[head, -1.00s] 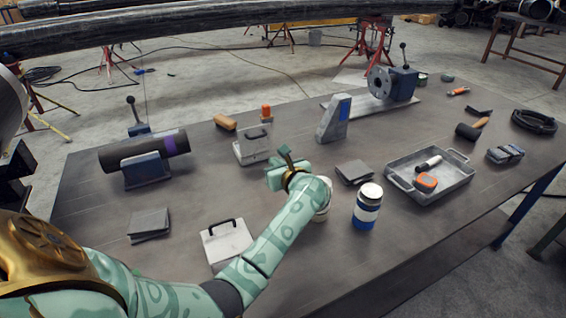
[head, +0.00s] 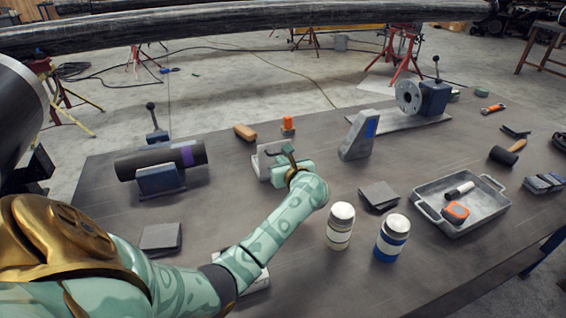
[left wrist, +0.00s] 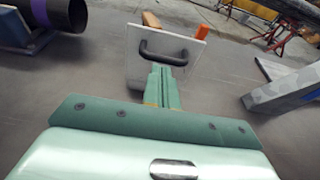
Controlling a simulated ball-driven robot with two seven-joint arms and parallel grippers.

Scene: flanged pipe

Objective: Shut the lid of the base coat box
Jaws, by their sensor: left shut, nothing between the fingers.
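A light grey box (head: 261,160) with a dark handle stands mid-table, partly hidden by my left gripper (head: 286,151). In the left wrist view its handled lid panel (left wrist: 190,62) appears raised, facing the camera. My left gripper's fingers (left wrist: 158,82) are shut and empty, in front of the panel just below the handle; I cannot tell if they touch it. A second light box (head: 258,284) is mostly hidden under my left forearm. No label is readable on either box. My right gripper is not in view.
A dark pipe (head: 190,154) on a cradle is at the left. A grey angled block (head: 354,140) stands right of the gripper. Two jars, one cream-banded (head: 340,226) and one blue (head: 392,238), stand near the forearm. A metal tray (head: 430,213) is at the right.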

